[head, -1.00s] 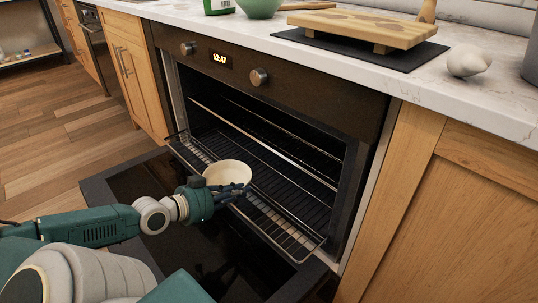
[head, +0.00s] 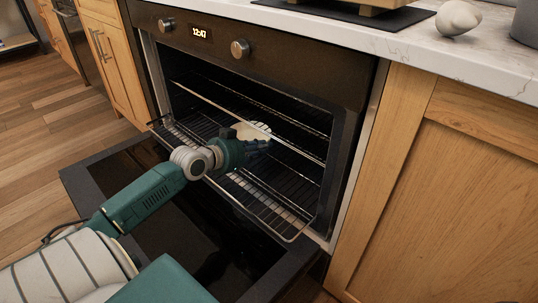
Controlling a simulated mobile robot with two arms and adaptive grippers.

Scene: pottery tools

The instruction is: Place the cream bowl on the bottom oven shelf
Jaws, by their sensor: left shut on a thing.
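The cream bowl (head: 248,132) is inside the oven opening in the head view, partly hidden by my left gripper (head: 258,141) and by a rack's front edge. My left gripper is shut on the bowl, reaching in from the front left. The bottom oven shelf (head: 265,206) is a wire rack pulled partly out, below the gripper. Whether the bowl touches the shelf, I cannot tell. My right gripper is not in view.
The oven door (head: 190,235) hangs open and flat in front. An upper rack (head: 228,110) crosses the cavity above. The marble counter (head: 400,52) holds a board on a dark mat (head: 335,15) and a white garlic-like object (head: 458,18).

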